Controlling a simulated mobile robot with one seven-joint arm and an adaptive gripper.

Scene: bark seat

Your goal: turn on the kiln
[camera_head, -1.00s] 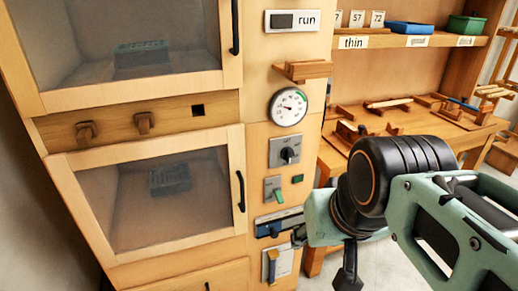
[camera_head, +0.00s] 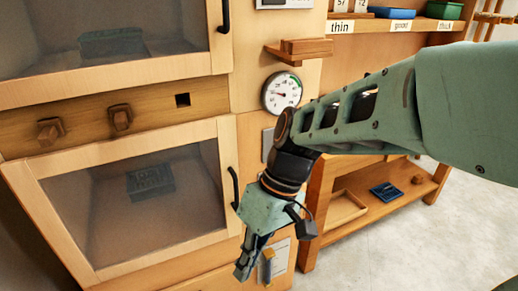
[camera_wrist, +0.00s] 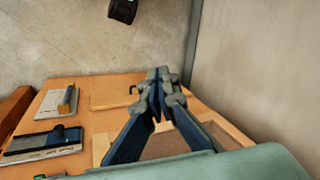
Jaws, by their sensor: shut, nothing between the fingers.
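The kiln is a wooden cabinet (camera_head: 215,62) with two glazed doors and a control strip on its right. On the strip the round gauge (camera_head: 282,93) is visible. My arm and gripper hide the dial below it, apart from a grey plate edge, and the green lever switch. My gripper (camera_head: 243,272) points down in front of the lower door's right side, its fingers together and empty. In the wrist view my gripper (camera_wrist: 160,75) shows its fingertips closed above the wooden front.
A plate with a yellow-topped lever (camera_head: 270,262) is right of my gripper; it also shows in the wrist view (camera_wrist: 66,101). The lower door's black handle (camera_head: 235,188) is close beside my wrist. A wooden bench (camera_head: 325,190) stands right, with clear floor in front.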

